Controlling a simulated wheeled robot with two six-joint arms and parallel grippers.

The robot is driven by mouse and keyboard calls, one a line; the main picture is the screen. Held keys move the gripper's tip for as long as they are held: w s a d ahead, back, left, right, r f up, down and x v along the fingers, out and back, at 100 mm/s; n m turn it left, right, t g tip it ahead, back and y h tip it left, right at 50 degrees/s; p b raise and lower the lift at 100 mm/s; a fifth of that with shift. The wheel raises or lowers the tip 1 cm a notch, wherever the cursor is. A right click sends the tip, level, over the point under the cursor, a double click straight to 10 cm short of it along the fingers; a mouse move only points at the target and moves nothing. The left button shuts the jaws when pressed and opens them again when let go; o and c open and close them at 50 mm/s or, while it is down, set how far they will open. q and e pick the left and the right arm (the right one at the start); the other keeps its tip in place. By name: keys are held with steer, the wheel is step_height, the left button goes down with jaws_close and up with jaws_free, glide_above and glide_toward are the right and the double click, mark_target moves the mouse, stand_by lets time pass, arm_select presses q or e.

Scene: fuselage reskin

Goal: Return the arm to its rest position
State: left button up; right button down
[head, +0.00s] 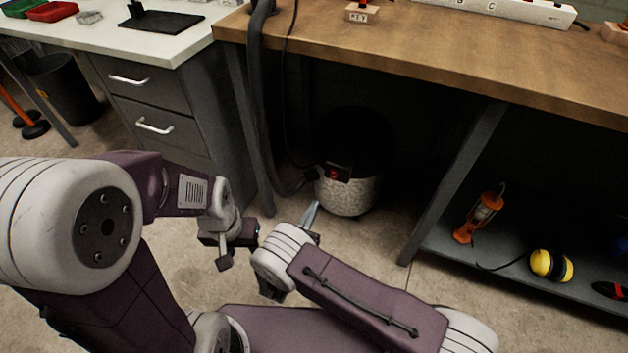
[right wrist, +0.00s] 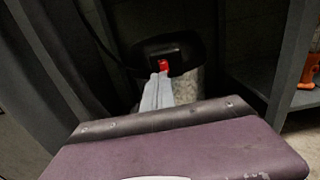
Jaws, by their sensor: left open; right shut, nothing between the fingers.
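My left arm comes in from the left of the head view, purple and white. It ends in my left gripper (head: 240,248), which is open and empty over the bare floor in front of the drawer cabinet. My right arm lies folded across the lower middle, with its purple link in front. The grey fingertips of my right gripper (head: 312,210) show just beyond its white wrist, shut with nothing between them. In the right wrist view the shut fingers (right wrist: 157,92) point toward the canister under the bench. The wrist housing hides part of the right gripper.
A wooden bench (head: 440,60) spans the back, with a dark and speckled canister (head: 346,192) and hose beneath. Its lower shelf (head: 500,262) holds an orange lamp (head: 480,215) and yellow earmuffs (head: 551,265). A white-topped drawer cabinet (head: 140,110) stands at left. Concrete floor between is open.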

steer(key=s+d+r+m+g+h+p, duration=0.1)
steer(key=d+r+m+g+h, duration=0.15)
steer(key=d+m+g, duration=0.45)
steer(key=s+d+r+m+g+h, duration=0.2)
steer(key=d+m+g+h, duration=0.1)
steer(key=d, duration=0.8)
steer(key=s+d+r+m+g+y+p, duration=0.15)
steer(key=s+m+g+y, duration=0.25)
steer(key=s+m, duration=0.4)
steer(key=s+d+r+m+g+y, duration=0.25)
steer(key=s+m+g+y, duration=0.25)
steer(key=s+m, duration=0.25)
arm_select(q)
step_height(320, 180, up, 42)
steer(key=p, duration=3.9)
steer(key=shift+f, duration=0.2)
arm_select(e)
step_height(320, 180, up, 43)
steer(key=a+m+t+y, duration=0.2)
steer(key=m+t+y, duration=0.1)
steer(key=m, duration=0.4)
steer(key=shift+w+f, duration=0.2)
steer(key=shift+w, duration=0.1)
